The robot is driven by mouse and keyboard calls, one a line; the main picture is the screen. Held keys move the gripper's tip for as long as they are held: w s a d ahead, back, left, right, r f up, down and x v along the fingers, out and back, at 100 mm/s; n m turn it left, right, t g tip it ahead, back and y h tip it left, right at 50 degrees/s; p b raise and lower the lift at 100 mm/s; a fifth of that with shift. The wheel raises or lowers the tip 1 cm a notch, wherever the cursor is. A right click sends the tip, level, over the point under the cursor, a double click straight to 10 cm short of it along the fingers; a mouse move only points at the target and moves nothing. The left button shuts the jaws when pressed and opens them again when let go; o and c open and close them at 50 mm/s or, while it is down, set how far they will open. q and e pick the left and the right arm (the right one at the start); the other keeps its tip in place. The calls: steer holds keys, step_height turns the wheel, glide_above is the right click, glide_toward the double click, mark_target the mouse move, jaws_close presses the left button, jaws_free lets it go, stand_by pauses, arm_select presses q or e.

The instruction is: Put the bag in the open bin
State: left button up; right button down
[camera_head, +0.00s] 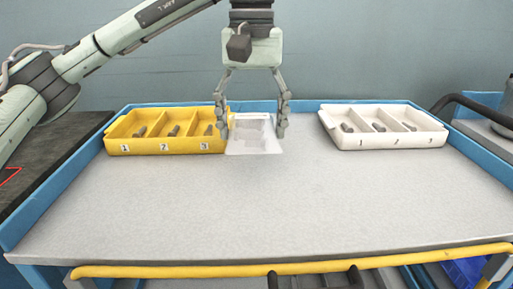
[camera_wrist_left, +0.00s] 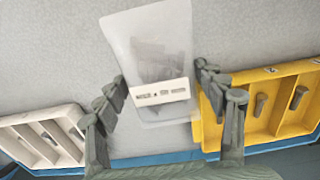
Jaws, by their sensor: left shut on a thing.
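A clear bag (camera_head: 262,146) with a grey thing inside is between the fingers of my left gripper (camera_head: 254,122), at the back middle of the bench. My left gripper is shut on it, pointing down. In the left wrist view the bag (camera_wrist_left: 155,50) carries a white label with dark print, and my left gripper (camera_wrist_left: 160,80) has a finger on each side. I cannot tell whether the bag touches the bench top. A blue bin (camera_head: 465,272) shows partly under the bench at the lower right; I cannot tell whether it is the open bin. My right gripper is not in view.
A yellow tray (camera_head: 165,148) stands close left of the bag, a white tray (camera_head: 390,143) to its right. Each has three numbered compartments with dark parts. Blue raised edges (camera_head: 300,106) border the bench. The bench top (camera_head: 260,210) is clear in front.

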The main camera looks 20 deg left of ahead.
arm_select(q)
steer(key=shift+w+d+f, duration=0.2)
steer(key=shift+w+f, duration=0.15)
step_height(320, 180, down, 3)
steer(key=shift+f, duration=0.35)
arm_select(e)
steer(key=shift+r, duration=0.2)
arm_select(q)
steer(key=shift+f, duration=0.1)
steer(key=o, duration=1.5)
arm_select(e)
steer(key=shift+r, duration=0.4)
